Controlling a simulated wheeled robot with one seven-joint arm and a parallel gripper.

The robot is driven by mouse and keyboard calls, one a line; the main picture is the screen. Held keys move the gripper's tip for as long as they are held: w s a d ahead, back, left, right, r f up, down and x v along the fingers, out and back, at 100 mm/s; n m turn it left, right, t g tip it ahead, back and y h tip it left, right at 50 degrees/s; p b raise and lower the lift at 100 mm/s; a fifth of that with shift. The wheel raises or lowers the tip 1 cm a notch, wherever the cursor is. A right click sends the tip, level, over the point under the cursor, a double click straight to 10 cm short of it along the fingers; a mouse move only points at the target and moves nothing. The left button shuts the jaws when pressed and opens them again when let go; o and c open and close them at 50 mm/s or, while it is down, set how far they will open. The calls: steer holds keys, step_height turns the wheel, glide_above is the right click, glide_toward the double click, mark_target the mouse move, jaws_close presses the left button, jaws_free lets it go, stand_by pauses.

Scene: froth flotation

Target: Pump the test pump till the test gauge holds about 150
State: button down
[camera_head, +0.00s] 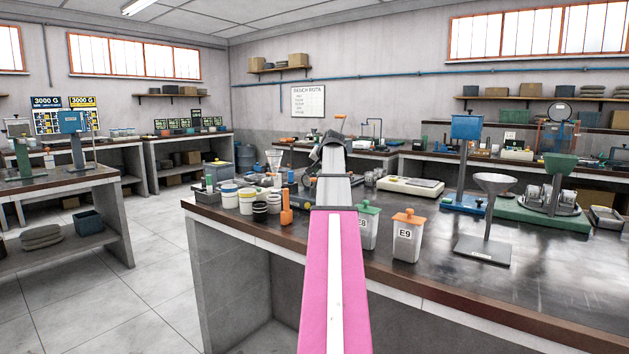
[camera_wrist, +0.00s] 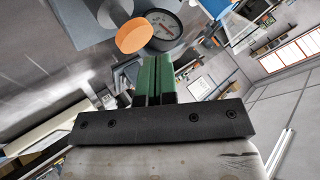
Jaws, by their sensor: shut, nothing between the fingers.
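In the wrist view, my gripper (camera_wrist: 156,62) has its green fingers together with nothing between them. An orange round knob or disc (camera_wrist: 135,36) is just beyond the fingertips, up and to the left. I cannot tell whether they touch. A round dark-rimmed gauge with a pale dial (camera_wrist: 163,27) is close behind it, partly covered by the orange disc. Its reading is too small to make out. A grey block (camera_wrist: 93,30) is left of the disc.
The dark-topped bench (camera_head: 440,290) carries an orange-lidded E9 container (camera_head: 407,238), a green-lidded container (camera_head: 368,226), several small jars, a funnel stand (camera_head: 487,215) and a white flat instrument (camera_head: 411,187). The floor to the left (camera_head: 120,310) is clear.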

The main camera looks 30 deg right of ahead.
steer(key=shift+r, duration=2.5)
